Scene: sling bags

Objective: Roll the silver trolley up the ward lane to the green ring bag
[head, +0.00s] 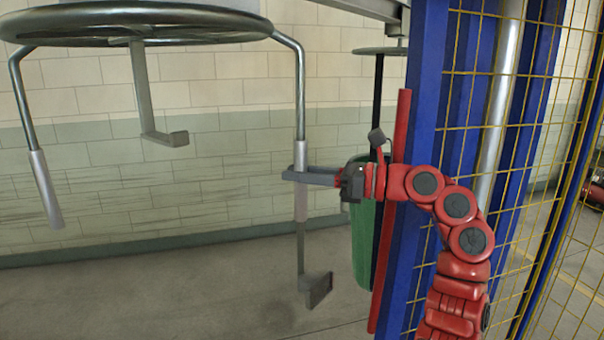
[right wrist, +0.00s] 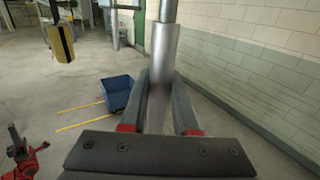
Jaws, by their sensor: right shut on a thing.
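The silver trolley (head: 299,70) hangs at the upper left of the head view as a dark ring with bent grey arms and pale sleeves. My right gripper (head: 308,176) is shut around its right upright sleeve. The right wrist view shows this grey sleeve (right wrist: 160,85) between the two dark fingers (right wrist: 160,105). A green bag (head: 362,245) hangs under a second dark ring (head: 380,51), partly hidden behind my right arm and a red bar. A red and black arm part (right wrist: 25,155), apparently my left arm, shows at the lower left; its jaw state is unclear.
A blue post (head: 425,90), a red bar (head: 390,210) and a yellow mesh fence (head: 545,110) stand close to my right arm. A tiled wall (head: 200,90) runs behind. A blue bin (right wrist: 122,92) stands beyond the gripper. Much of the floor is bare.

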